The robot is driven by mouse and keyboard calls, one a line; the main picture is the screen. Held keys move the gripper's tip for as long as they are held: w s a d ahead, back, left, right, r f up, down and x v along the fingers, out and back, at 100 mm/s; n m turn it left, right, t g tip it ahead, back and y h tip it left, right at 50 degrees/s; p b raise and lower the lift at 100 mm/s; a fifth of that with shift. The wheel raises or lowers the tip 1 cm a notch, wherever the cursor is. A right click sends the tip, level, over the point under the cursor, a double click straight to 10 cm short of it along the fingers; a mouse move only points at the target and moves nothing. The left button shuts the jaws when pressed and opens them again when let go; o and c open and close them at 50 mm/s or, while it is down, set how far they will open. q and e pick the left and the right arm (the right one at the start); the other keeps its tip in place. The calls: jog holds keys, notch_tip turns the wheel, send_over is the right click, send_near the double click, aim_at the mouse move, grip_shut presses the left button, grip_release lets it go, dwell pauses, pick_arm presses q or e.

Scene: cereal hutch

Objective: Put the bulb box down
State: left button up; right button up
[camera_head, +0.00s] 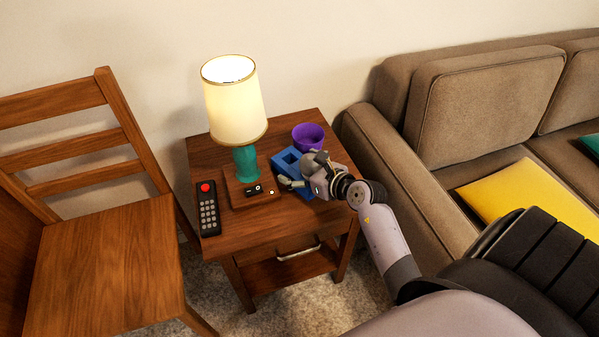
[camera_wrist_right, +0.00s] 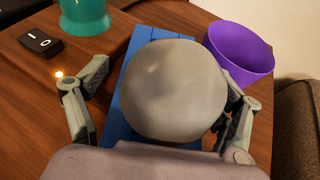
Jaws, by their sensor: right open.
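A blue box (camera_head: 287,157) with a square opening, which I take to be the bulb box, rests on the wooden side table (camera_head: 225,245), between the lamp and the purple bowl. My right gripper (camera_head: 303,171) is over its near part and hides much of it. In the right wrist view, blue surfaces of the box (camera_wrist_right: 143,38) show behind a large smooth grey ball (camera_wrist_right: 175,92). The ball sits between the spread fingers; I cannot tell whether it touches the box. The right gripper is open. My left gripper is not in view.
A lit lamp (camera_head: 234,105) with a teal stem and wooden base stands left of the box. A purple bowl (camera_head: 308,137) is close behind the gripper. A remote (camera_head: 208,210) lies at the table's left. A chair (camera_head: 105,260) and sofa (camera_head: 400,165) flank the table.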

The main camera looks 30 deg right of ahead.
jog(key=shift+c, duration=0.6)
jog(key=c, duration=1.3)
jog(key=shift+r, duration=0.15)
